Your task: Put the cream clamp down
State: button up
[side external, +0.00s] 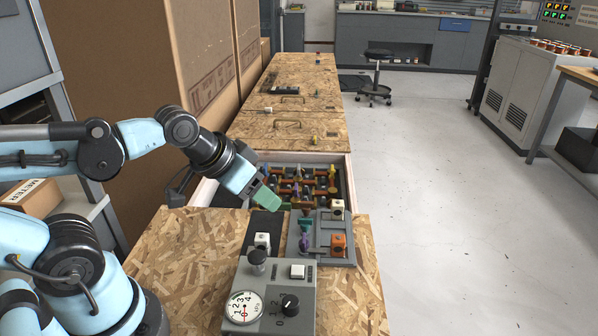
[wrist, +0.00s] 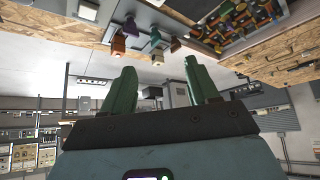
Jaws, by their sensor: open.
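My gripper (side external: 268,199) has green fingers and hangs over the near edge of the open drawer. In the wrist view its two fingers (wrist: 160,85) are spread apart, with nothing held between them. Several cream block-like pieces are in view: one (side external: 262,241) on the dark strip at the left, one (side external: 337,208) on the grey tray's far right part, and one (side external: 297,271) on the grey gauge box. I cannot tell which is the cream clamp. Cream pieces also show in the wrist view, one at top left (wrist: 88,11) and one farther right (wrist: 158,59). None touches the fingers.
The grey tray (side external: 325,252) also bears an orange block (side external: 339,244), a purple piece (side external: 304,243) and a teal piece (side external: 306,225). The open drawer (side external: 345,163) holds several coloured clamps on rods. A gauge box (side external: 270,309) stands in front. Bare bench (side external: 180,250) lies at left.

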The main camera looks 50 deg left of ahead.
jog(key=n+t+y, duration=0.2)
jog(key=n+y, duration=0.6)
jog(key=y, duration=0.1)
send_near(338, 206)
jog(key=v, duration=0.2)
jog(key=shift+s+d, duration=0.3)
jog(key=shift+d+f+n, duration=0.2)
jog(key=shift+d+n, duration=0.1)
jog(key=shift+n, duration=0.2)
jog(key=x, duration=1.2)
jog(key=shift+a+r, duration=0.25)
jog(key=shift+r, duration=0.15)
jog(key=shift+s, duration=0.1)
grip_shut()
